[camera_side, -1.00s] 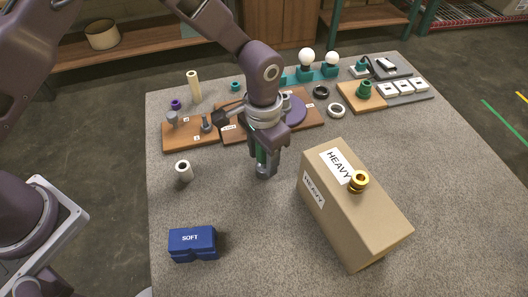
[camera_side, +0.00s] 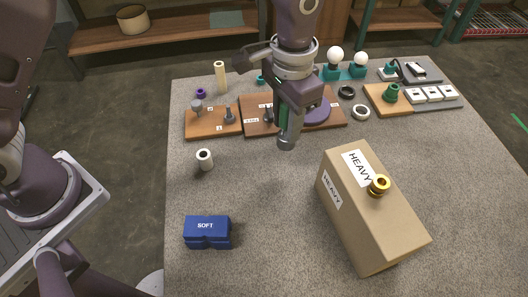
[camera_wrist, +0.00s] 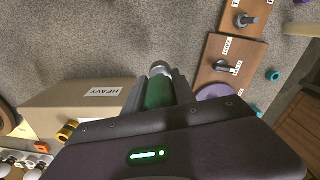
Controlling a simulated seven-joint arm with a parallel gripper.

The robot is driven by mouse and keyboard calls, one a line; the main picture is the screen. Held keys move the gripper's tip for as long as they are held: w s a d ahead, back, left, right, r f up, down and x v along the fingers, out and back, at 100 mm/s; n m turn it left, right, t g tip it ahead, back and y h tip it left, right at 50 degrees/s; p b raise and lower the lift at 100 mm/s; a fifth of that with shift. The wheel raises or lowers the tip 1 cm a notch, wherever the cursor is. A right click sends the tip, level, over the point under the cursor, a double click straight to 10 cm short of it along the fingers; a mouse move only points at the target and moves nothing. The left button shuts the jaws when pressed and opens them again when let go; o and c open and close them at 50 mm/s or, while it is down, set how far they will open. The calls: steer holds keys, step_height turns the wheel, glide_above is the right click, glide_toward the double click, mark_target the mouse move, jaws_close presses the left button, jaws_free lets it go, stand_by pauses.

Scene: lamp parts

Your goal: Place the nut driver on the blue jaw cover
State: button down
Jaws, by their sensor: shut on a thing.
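The blue jaw cover (camera_side: 207,233), marked SOFT, lies on the front left of the table in the side view. My gripper (camera_side: 286,138) hangs above the table, behind and to the right of the cover and well apart from it. In the wrist view my gripper (camera_wrist: 158,90) is shut on the nut driver (camera_wrist: 158,93). The driver has a green handle and a grey socket end that points away from the wrist. In the side view my fingers hide most of the driver. The blue cover is not seen in the wrist view.
A cardboard box (camera_side: 370,220) marked HEAVY stands to the right, with a brass fitting (camera_side: 379,185) on top. Wooden boards (camera_side: 213,122) with tools and lamp parts line the back. The table between box and cover is clear.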

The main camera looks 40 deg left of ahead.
steer(key=shift+s+r, duration=0.15)
steer(key=shift+r, duration=0.15)
steer(key=s+r+m, duration=0.5)
steer(key=s+m, duration=0.1)
steer(key=s, duration=0.5)
steer(key=m, duration=0.5)
glide_above(204, 225)
step_height(204, 225, down, 8)
steer(key=shift+r, duration=0.1)
steer(key=shift+f, duration=0.2)
steer(key=c, duration=1)
jaws_free()
steer(key=shift+f, duration=0.15)
